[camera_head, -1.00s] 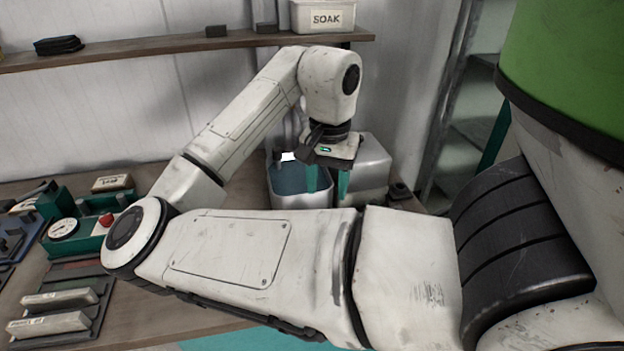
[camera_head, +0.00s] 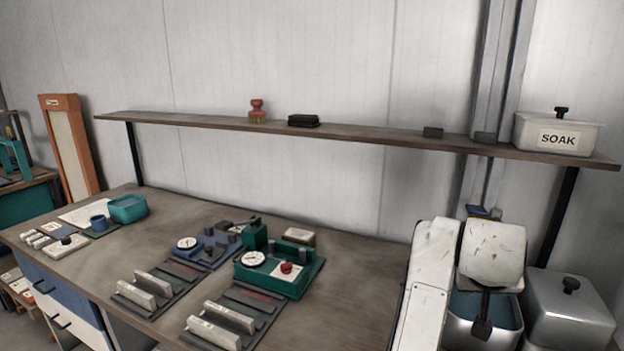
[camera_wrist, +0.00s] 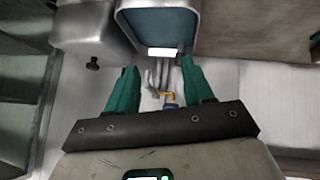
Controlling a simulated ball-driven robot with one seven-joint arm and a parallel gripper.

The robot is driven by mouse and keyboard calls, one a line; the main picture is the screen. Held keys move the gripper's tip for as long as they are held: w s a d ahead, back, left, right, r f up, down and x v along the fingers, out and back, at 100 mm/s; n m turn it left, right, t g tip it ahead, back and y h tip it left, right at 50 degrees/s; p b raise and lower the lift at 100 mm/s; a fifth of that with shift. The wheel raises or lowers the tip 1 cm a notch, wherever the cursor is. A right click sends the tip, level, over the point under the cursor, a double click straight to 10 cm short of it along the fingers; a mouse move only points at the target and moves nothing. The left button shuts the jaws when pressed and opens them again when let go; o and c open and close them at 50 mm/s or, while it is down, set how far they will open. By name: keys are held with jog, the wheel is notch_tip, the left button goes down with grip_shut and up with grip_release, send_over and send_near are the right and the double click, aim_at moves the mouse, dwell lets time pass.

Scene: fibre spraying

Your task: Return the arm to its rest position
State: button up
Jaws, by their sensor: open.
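My gripper (camera_wrist: 158,64) shows in the wrist view with its two teal fingers apart. No object is held between them; the floor and some small items show beyond. My white arm (camera_head: 428,285) stands at the lower right of the head view, in front of the metal tanks. The gripper fingers cannot be made out in the head view. In the wrist view, an open tank (camera_wrist: 160,38) with blue liquid lies ahead of the fingertips, and a lidded metal tank (camera_wrist: 85,25) is to its left. I cannot tell how far the fingers are from the tank.
In the head view, the open tank (camera_head: 460,331) and lidded tank (camera_head: 570,318) are beside my arm. The bench (camera_head: 345,270) holds green (camera_head: 280,275) and blue (camera_head: 205,247) fixtures. Above it, a shelf (camera_head: 370,137) carries a SOAK box (camera_head: 558,135).

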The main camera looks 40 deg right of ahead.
jog(key=w+a+f+n+t+y, duration=0.2)
jog(key=w+a+f+n, duration=0.3)
jog(key=a+f, duration=0.35)
jog(key=w+a+f+n+t+y, duration=0.25)
jog(key=w+a+f+n, duration=0.35)
jog(key=a, duration=0.4)
jog(key=s+a+f+n+y, duration=0.1)
jog(key=s+a+f+y, duration=0.1)
jog(key=s+a+f, duration=0.3)
jog(key=a+f+n+y, duration=0.1)
jog(key=a+f+y, duration=0.15)
jog(key=a, duration=0.55)
jog(key=s+d+f+m+g, duration=0.1)
jog(key=s+f+g, duration=0.2)
jog(key=s+f, duration=0.3)
jog(key=s, duration=0.3)
jog(key=shift+s+d+g+h, duration=0.2)
jog(key=shift+d+g+h, duration=0.05)
jog(key=shift+g+h, duration=0.15)
jog(key=shift+f, duration=0.1)
